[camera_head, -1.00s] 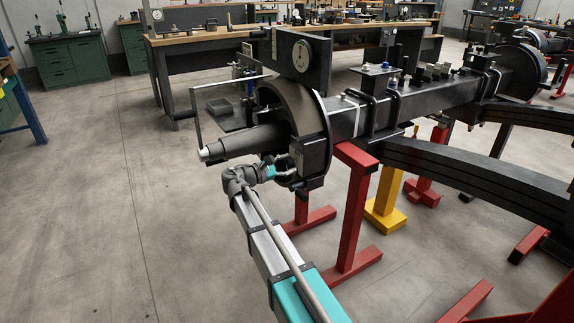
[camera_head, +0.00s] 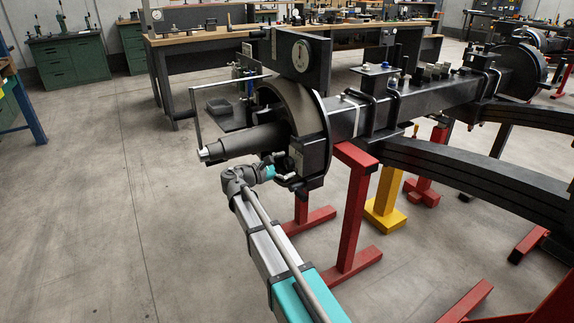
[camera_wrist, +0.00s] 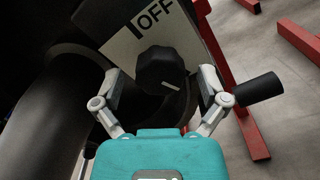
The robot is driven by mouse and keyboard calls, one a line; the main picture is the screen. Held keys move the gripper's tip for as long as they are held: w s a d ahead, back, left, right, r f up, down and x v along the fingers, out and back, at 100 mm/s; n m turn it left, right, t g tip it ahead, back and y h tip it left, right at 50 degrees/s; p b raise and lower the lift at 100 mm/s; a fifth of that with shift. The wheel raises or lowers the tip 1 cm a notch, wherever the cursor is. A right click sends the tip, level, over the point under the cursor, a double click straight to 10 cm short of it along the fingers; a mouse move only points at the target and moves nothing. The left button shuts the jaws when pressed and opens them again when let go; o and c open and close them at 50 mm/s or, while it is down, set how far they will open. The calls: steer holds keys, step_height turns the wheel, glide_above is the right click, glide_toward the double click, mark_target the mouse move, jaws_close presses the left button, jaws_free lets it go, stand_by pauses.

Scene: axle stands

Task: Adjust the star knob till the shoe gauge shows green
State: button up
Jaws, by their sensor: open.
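The star knob (camera_wrist: 160,70) is a dark, lobed knob with a pale pointer line, in front of a pale plate marked "OFF" (camera_wrist: 155,15) in the wrist view. My gripper (camera_wrist: 163,92) is open, one finger on each side of the knob, with visible space between fingers and knob. In the head view my gripper (camera_head: 285,174) is at the lower part of the brake drum plate (camera_head: 308,125), where the knob is hidden or too small to make out.
The black axle (camera_head: 350,118) rests on red stands (camera_head: 352,215) and a yellow stand (camera_head: 385,205). A thin bar frame (camera_head: 194,115) stands beside the spindle (camera_head: 240,142). A dark cylindrical handle (camera_wrist: 259,88) lies right of my right finger. The floor at left is clear.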

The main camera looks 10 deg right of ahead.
steer(key=v, duration=1.1)
steer(key=shift+a, duration=0.4)
steer(key=shift+s, duration=0.2)
